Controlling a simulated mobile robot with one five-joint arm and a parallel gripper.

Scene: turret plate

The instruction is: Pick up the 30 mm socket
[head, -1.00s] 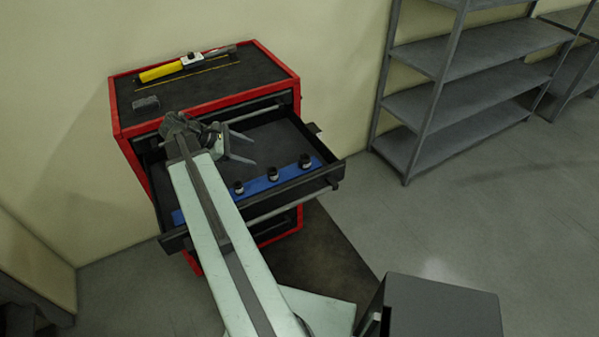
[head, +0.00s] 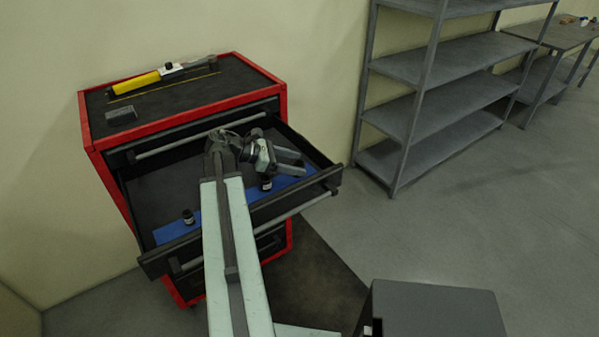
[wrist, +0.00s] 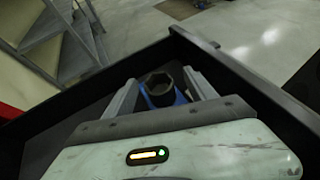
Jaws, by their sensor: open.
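A blue socket rail (head: 178,229) lies along the front of the open drawer. One dark socket (head: 188,216) stands on it left of my arm, and another dark socket (head: 266,183) stands just below my gripper (head: 303,161). My gripper is open at the rail's right end. In the wrist view, a dark socket with a hollow top (wrist: 158,86) shows between the open fingers (wrist: 160,80), over blue. I cannot see contact. No size markings are readable, so I cannot tell which socket is 30 mm. My gripper and arm hide part of the rail.
The open drawer (head: 160,254) has raised walls close around my gripper. A yellow-handled torque wrench (head: 140,83) and a small grey block (head: 121,114) lie on the red cabinet's top (head: 200,92). A grey shelf (head: 440,120) stands at right.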

